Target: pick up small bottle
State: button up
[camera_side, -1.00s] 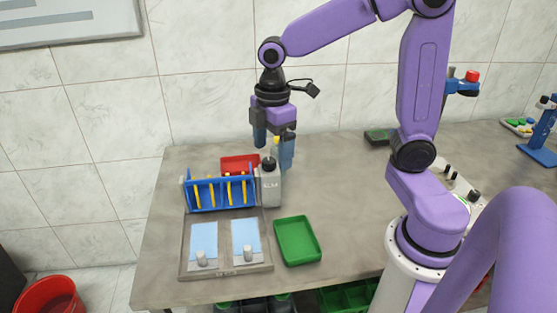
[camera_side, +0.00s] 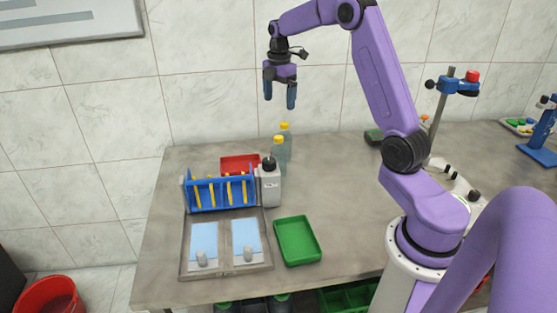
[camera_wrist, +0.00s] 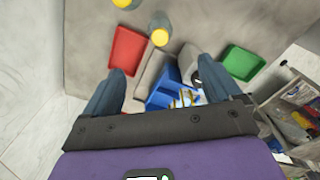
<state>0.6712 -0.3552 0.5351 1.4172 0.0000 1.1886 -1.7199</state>
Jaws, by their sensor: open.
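Two clear bottles with yellow caps stand close together at the back of the table, one behind the other. The front one (camera_side: 278,156) looks a little lower in the side view than the rear one (camera_side: 287,143). In the wrist view the yellow caps show at the top: one (camera_wrist: 160,37) near the middle and another (camera_wrist: 124,3) cut by the edge. A grey bottle with a black cap and a label (camera_side: 269,188) stands in front of them. My gripper (camera_side: 280,101) is open and empty, well above the yellow-capped bottles. Its two fingers also show in the wrist view (camera_wrist: 163,92).
A blue rack (camera_side: 207,197) with yellow sticks stands left of the grey bottle, with a red tray (camera_side: 233,161) behind it. A grey case (camera_side: 225,268) and a green tray (camera_side: 297,240) lie in front.

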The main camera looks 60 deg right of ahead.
aim_at(278, 137)
notch_tip(278, 137, down, 17)
jog(key=shift+w+a+r, duration=0.1)
jog(key=shift+r, duration=0.05)
dwell(0.5)
jog(key=shift+c, duration=0.3)
jog(key=c, duration=1.5)
grip_shut()
jog(key=shift+r, duration=0.15)
